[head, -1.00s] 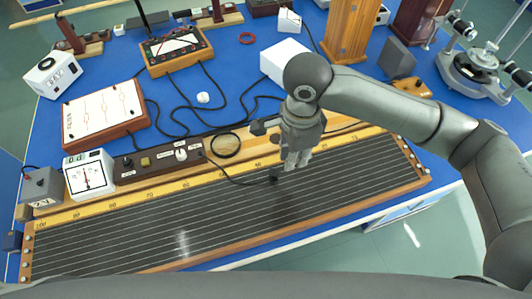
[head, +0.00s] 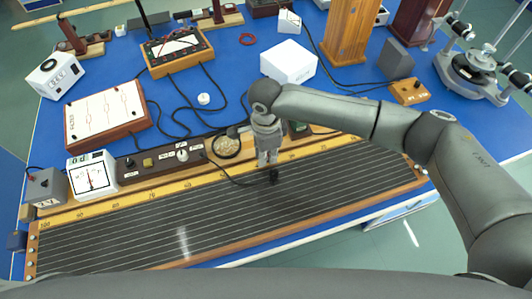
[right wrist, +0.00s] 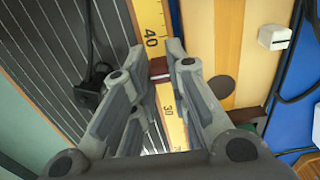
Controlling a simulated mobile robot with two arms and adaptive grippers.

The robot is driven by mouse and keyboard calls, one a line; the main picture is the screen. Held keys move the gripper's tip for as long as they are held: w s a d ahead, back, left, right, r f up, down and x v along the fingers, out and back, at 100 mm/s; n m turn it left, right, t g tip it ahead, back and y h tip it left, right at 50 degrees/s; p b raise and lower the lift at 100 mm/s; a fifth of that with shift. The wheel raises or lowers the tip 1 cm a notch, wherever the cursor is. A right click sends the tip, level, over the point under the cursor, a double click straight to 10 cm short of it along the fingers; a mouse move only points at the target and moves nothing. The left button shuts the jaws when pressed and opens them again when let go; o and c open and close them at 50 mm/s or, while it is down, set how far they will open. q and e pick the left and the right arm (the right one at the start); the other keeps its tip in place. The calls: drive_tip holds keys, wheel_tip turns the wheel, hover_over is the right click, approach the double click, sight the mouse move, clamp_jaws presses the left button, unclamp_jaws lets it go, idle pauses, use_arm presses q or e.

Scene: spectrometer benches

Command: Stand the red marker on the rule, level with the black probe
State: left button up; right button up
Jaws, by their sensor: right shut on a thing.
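My right gripper (head: 267,163) points down over the yellow rule (head: 150,196), just behind the black probe (head: 273,176). In the right wrist view, its fingers (right wrist: 160,70) are shut on the red marker (right wrist: 158,67), of which only a small dark red part shows between the fingertips. The marker is over the rule (right wrist: 150,22), just past the 40 mark toward 30. I cannot tell whether it touches the rule. The black probe (right wrist: 92,86) is to the left on the wired board, roughly level with the fingertips. The marker is hidden in the head view. My left gripper is out of view.
The wired board (head: 190,225) fills the bench front. Behind the rule are a control box (head: 160,160), a round brass-coloured dial (head: 226,146) and a white box (head: 288,62). Black cables cross the blue bench top, and one runs to the probe.

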drive_tip(key=shift+f, duration=0.35)
drive_tip(key=shift+f, duration=0.1)
drive_tip(key=o, duration=0.8)
drive_tip(key=shift+c, duration=0.2)
wheel_tip(320, 180, up, 12)
drive_tip(key=b, duration=0.1)
idle(0.3)
